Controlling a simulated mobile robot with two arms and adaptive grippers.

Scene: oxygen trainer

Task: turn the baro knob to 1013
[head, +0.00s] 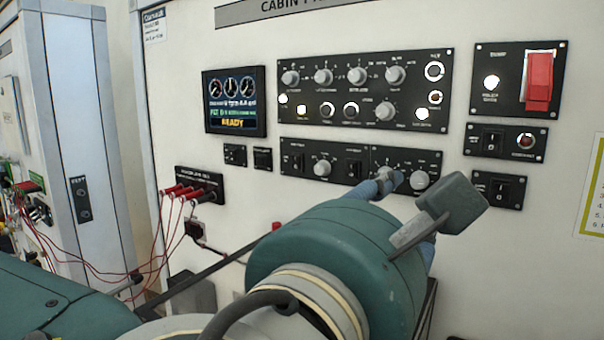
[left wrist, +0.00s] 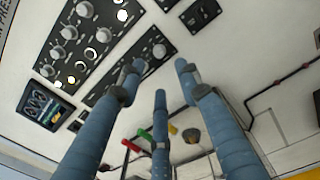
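The lower black panel (head: 297,160) on the white cabinet carries several pale round knobs. Its labels are too small to read, so I cannot tell for sure which knob is the baro knob. One knob (head: 387,174) is partly behind my left gripper (head: 382,187), whose blue fingers reach up to the panel's right half. Another knob (head: 419,180) is just right of the fingers. In the left wrist view the three fingers of the gripper (left wrist: 159,72) are spread, with nothing held between them. A panel knob (left wrist: 159,51) shows there beyond the fingertips. My right gripper is not visible.
A larger knob panel (head: 365,92) is above, with a lit display (head: 236,101) to its left. A red switch cover (head: 538,80) is at upper right. Red leads (head: 177,205) hang from a socket block (head: 205,184) at lower left.

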